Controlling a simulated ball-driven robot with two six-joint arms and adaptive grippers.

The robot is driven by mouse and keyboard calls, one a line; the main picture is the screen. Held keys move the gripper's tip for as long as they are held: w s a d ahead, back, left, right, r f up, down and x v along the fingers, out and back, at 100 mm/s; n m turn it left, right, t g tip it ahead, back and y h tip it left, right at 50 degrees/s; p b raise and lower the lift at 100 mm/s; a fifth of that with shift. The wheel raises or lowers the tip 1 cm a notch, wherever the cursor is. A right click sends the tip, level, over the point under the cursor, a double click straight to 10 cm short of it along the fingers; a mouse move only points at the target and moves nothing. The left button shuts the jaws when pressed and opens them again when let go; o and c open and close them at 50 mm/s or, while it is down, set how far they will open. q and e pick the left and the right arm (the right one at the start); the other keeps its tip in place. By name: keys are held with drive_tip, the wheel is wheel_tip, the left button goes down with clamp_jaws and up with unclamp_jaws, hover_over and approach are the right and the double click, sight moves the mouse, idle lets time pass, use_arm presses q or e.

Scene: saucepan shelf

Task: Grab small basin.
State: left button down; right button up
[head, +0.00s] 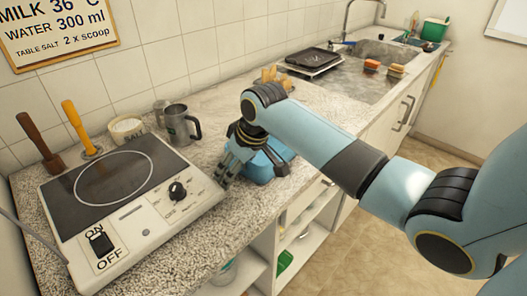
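My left gripper is not in view.
The hob (118,205) is close left of the gripper. A metal mug (179,124), a salt container (127,130) and two wooden-handled tools stand behind. A black tray (313,58) and sink (385,52) are farther back. Open shelves (305,232) sit below the counter.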

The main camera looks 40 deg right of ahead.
clamp_jaws()
idle(0.4)
drive_tip(key=shift+r, duration=0.1)
